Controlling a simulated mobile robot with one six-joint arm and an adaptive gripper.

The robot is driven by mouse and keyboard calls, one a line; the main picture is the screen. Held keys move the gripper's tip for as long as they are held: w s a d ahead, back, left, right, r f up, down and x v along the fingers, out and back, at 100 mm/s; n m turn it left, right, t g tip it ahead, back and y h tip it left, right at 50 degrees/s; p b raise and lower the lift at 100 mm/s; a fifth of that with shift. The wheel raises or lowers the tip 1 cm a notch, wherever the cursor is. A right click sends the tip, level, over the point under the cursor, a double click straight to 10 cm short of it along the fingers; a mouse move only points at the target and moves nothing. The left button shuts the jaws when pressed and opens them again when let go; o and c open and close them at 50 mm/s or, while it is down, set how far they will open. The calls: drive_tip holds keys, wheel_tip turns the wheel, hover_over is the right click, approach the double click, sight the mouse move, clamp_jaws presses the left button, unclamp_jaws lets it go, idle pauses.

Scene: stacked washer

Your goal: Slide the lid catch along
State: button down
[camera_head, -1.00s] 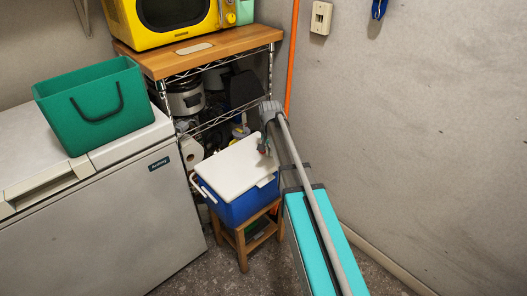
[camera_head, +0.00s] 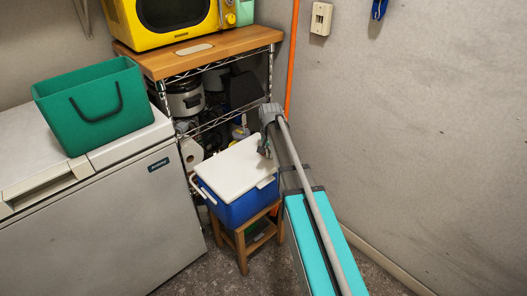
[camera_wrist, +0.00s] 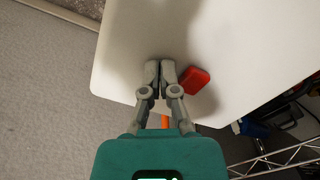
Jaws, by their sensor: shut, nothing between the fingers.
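The blue cooler (camera_head: 240,205) has a flat white lid (camera_head: 232,166), which lies closed on it. The red lid catch (camera_wrist: 195,80) lies on the lid near one edge in the wrist view. My gripper (camera_wrist: 160,66) is shut and empty, with its fingertips over the lid just left of the catch. A narrow gap shows between the fingers and the catch; I cannot tell if they touch. In the head view my gripper (camera_head: 265,148) is at the lid's right side, and the catch cannot be made out there.
The cooler stands on a wooden stool (camera_head: 242,246). A white freezer (camera_head: 110,225) with a green bin (camera_head: 92,105) is on the left. A wire shelf (camera_head: 210,124) with a yellow microwave (camera_head: 170,18) stands behind.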

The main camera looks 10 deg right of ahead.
drive_tip(key=shift+w+a, duration=0.5)
drive_tip(key=shift+w, duration=0.35)
drive_tip(key=shift+w+a, duration=0.45)
drive_tip(key=shift+w, duration=0.35)
idle(0.9)
drive_tip(key=shift+r, duration=0.1)
drive_tip(key=shift+s+d+r+p, duration=0.1)
drive_tip(key=shift+s+r+p, duration=0.05)
drive_tip(key=shift+r+p, duration=1.05)
drive_tip(key=shift+s+d+r+p, duration=0.1)
drive_tip(key=shift+s+r+p, duration=0.1)
drive_tip(key=shift+r+p, duration=0.9)
drive_tip(key=shift+s+d+r+p, duration=0.1)
drive_tip(key=shift+s+r+p, duration=0.05)
drive_tip(key=shift+r+p, duration=1.05)
drive_tip(key=shift+f, duration=0.1)
drive_tip(key=shift+s, duration=0.1)
drive_tip(key=s+a+n, duration=0.2)
drive_tip(key=s+n, duration=0.4)
drive_tip(key=s, duration=2)
wheel_tip(320, 180, up, 18)
drive_tip(key=p, duration=1.8)
drive_tip(key=shift+w, duration=0.35)
drive_tip(key=shift+d, duration=0.1)
